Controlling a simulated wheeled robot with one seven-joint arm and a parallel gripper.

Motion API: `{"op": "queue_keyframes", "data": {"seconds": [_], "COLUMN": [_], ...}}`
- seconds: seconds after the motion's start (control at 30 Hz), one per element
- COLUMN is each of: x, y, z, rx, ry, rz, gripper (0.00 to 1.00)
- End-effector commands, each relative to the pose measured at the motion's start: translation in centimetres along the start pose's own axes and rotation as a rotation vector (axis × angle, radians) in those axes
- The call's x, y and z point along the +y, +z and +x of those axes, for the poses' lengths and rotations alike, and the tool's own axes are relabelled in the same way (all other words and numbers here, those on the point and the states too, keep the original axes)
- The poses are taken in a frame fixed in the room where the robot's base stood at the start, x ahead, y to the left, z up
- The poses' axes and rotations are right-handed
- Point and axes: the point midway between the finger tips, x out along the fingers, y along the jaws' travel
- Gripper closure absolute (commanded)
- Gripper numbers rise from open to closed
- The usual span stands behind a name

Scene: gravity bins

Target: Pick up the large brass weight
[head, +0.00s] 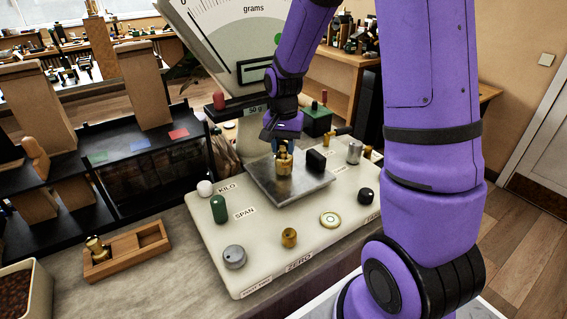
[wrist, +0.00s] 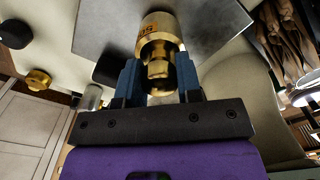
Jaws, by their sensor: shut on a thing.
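The large brass weight (head: 284,165) is upright at the square grey metal pan (head: 314,190) of the scale. My gripper (head: 282,147) comes down from above and is shut around the weight's narrow upper part. In the wrist view, the weight (wrist: 158,32) is between my two blue fingers (wrist: 157,75), with a dark marking on its side. I cannot tell whether its base touches the pan. A smaller brass weight (head: 96,247) sits in a wooden holder (head: 138,247) at the lower left.
A black block (head: 316,160) stands on the pan, right of the weight. The cream scale base carries a green knob (head: 219,208), a grey dial (head: 234,257), a brass knob (head: 289,237) and a black knob (head: 365,196). A large gauge (head: 240,35) rises behind. A bin (head: 28,292) is at lower left.

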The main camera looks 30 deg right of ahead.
Motion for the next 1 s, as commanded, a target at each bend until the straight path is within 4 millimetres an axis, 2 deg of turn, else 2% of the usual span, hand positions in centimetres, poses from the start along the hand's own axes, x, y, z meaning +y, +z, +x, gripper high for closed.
{"op": "queue_keyframes", "data": {"seconds": [0.53,1.0], "x": [0.0,0.0], "y": [0.0,0.0], "z": [-1.3,-3.6], "rx": [0.002,0.002], "ry": [-0.002,-0.002], "rz": [0.0,0.0], "gripper": [1.0,1.0]}}
